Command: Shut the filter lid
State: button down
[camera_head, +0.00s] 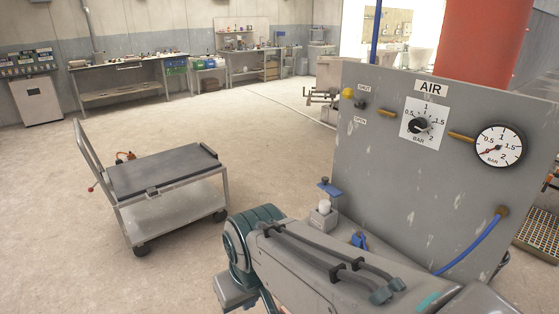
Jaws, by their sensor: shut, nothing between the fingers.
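I cannot pick out a filter lid for certain. In the head view, a small grey fitting (323,218) with a white rounded top stands at the left foot of the grey AIR panel (385,170). A flat blue piece (329,187) sits just above it. Another small blue part (360,240) shows to its right, partly behind my arm. My grey and teal arm reaches from the lower right to the bottom middle, in front of the panel's lower part. My gripper does not show.
The panel carries a dial knob (420,124), a pressure gauge (498,147), a yellow button (348,93) and a blue hose (466,244). A trolley (175,210) stands at the left. Benches (130,80) line the back wall. Open floor lies between.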

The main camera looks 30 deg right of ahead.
aim_at(333, 191)
jog(key=z, duration=0.35)
jog(key=i, duration=0.85)
jog(key=z, duration=0.9)
jog(key=i, duration=0.35)
jog(key=z, duration=0.35)
